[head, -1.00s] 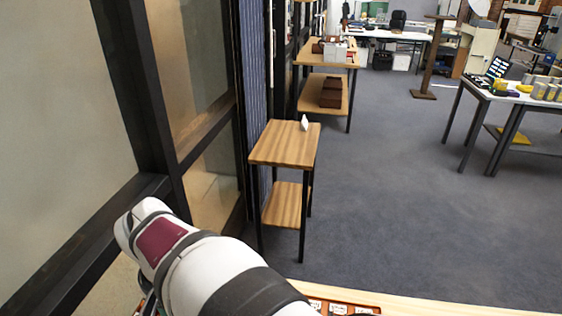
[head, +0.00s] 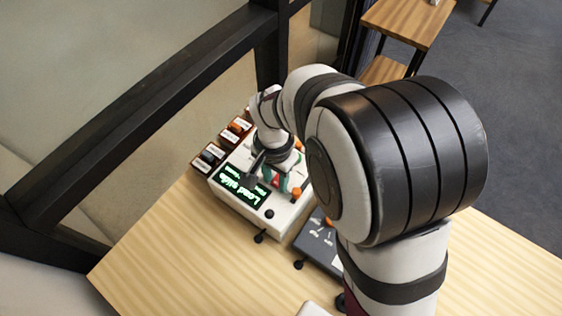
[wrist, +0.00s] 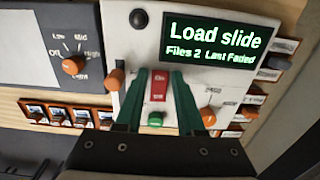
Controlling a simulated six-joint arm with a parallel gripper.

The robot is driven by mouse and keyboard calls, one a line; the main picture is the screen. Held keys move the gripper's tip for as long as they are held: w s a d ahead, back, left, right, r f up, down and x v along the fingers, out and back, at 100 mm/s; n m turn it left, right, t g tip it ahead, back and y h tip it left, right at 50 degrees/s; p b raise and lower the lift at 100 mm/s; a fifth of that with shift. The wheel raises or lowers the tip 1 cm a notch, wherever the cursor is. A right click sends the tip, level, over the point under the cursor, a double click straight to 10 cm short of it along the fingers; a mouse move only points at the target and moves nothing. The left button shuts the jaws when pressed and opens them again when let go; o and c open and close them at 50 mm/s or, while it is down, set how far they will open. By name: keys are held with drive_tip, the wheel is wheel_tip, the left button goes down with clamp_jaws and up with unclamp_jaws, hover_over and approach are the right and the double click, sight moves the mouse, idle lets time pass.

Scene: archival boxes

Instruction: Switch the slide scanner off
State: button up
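The slide scanner (head: 232,205) is a white box on the wooden table, with a lit display reading "Load slide"; its white panel (wrist: 119,38) fills the middle of the wrist view. The display (wrist: 222,45) adds "Files 2 Last Faded". A red switch (wrist: 159,86) with small lettering is on the panel, with a green round button (wrist: 155,118) below it. My gripper (wrist: 159,78) is open, its two dark green fingers on either side of the red switch. I cannot tell whether they touch the panel. In the head view my gripper (head: 277,183) is over the scanner, partly hidden by my arm.
Orange knobs (wrist: 209,115) and (wrist: 114,78) flank the fingers. A dark grey unit (head: 318,243) with a selector knob (wrist: 74,65) stands beside the scanner. Small labelled boxes (head: 208,157) line its far side. The table's front left (head: 165,250) is clear; a window frame (head: 150,90) stands behind.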

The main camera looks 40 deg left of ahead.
clamp_jaws()
drive_tip(key=shift+w+g, duration=0.4)
drive_tip(key=shift+g, duration=0.6)
drive_tip(key=g, duration=0.3)
drive_tip(key=shift+w+r, duration=0.25)
drive_tip(key=shift+o, duration=2)
unclamp_jaws()
